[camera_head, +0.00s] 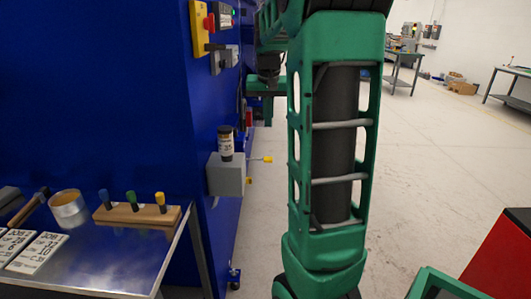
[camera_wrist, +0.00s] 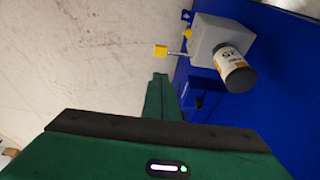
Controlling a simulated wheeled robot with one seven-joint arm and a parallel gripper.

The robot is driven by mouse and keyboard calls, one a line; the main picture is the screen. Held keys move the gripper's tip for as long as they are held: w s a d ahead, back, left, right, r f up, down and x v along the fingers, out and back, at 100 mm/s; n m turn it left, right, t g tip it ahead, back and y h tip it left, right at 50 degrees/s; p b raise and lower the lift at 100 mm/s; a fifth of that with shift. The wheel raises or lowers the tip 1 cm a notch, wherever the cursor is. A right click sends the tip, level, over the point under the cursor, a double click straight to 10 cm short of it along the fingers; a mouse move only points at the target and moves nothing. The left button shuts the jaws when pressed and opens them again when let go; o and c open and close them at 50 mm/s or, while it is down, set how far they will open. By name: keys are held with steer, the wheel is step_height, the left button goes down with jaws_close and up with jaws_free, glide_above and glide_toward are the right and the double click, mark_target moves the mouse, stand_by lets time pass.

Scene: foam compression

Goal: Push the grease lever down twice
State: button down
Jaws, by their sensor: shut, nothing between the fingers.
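The grease lever is a thin metal rod with a yellow tip (camera_head: 267,159), sticking out sideways from a grey box (camera_head: 226,176) on the side of the blue machine. The rod looks roughly level. In the wrist view the yellow tip (camera_wrist: 160,51) shows just beyond my gripper (camera_wrist: 160,78), whose green fingers are closed together and hold nothing. The fingertips appear apart from the lever. A cartridge with a dark cap and a white label (camera_head: 226,145) stands on the grey box.
The blue machine (camera_head: 110,95) fills the left, with a yellow and red switch panel (camera_head: 199,25) above the box. A metal table (camera_head: 100,265) at lower left holds several tools. Open pale floor (camera_head: 420,150) lies to the right. A red object (camera_head: 500,258) is at lower right.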

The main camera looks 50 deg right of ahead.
glide_above(267, 158)
steer(key=f, duration=1.2)
steer(key=shift+s+a+f, duration=0.1)
steer(key=shift+s+a, duration=0.1)
steer(key=shift+s, duration=0.15)
steer(key=shift+f, duration=0.75)
steer(key=shift+a, duration=0.1)
